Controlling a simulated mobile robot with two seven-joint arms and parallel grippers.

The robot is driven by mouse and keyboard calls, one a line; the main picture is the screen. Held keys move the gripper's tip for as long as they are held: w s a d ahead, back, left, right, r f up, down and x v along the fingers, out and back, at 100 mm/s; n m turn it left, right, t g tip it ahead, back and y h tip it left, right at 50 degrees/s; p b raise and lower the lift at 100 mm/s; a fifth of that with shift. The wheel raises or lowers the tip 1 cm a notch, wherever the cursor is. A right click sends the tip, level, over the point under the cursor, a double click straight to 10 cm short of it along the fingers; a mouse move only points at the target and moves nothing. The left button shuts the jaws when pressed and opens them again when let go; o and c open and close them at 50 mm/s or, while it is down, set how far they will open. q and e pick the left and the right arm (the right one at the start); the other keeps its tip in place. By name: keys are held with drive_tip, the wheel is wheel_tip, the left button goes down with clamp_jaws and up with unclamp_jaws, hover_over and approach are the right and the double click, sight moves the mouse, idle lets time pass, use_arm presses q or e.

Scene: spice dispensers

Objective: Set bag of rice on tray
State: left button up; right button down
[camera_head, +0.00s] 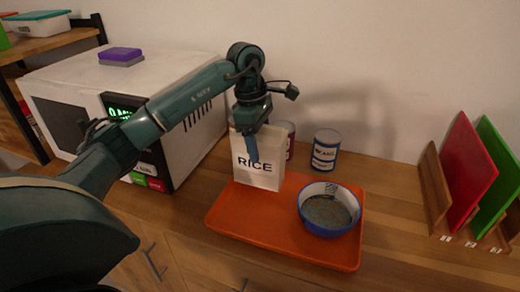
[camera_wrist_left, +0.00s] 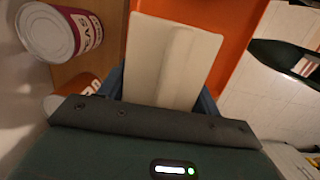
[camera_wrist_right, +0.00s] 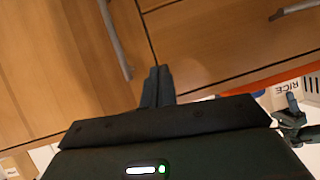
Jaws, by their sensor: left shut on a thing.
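The white bag of rice (camera_head: 262,170) is upright over the back left part of the orange tray (camera_head: 245,228). Whether its base touches the tray I cannot tell. My left gripper (camera_head: 251,140) is shut on the bag's top from above. In the left wrist view the bag (camera_wrist_left: 172,60) sits between the fingers (camera_wrist_left: 162,92), with the tray (camera_wrist_left: 238,45) beyond it. My right gripper (camera_wrist_right: 157,86) shows only in the right wrist view, fingers together and empty, in front of wooden cabinet doors.
A blue bowl (camera_head: 328,210) with grey contents stands on the tray's right part. A can (camera_head: 325,150) stands behind the tray; another is partly hidden behind the bag. A microwave (camera_head: 150,100) is at left, a rack with red and green boards (camera_head: 470,170) at right.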

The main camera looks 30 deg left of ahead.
use_arm(q)
drive_tip(key=shift+w+f, duration=0.1)
drive_tip(key=shift+f, duration=1.05)
drive_tip(key=o, duration=1.7)
drive_tip(key=shift+f, duration=0.1)
drive_tip(key=r, duration=0.4)
drive_tip(key=a+r, duration=0.1)
drive_tip(key=r, duration=0.7)
drive_tip(key=shift+s+a+r, duration=0.1)
drive_tip(key=shift+s+a, duration=0.2)
drive_tip(key=shift+a, duration=0.05)
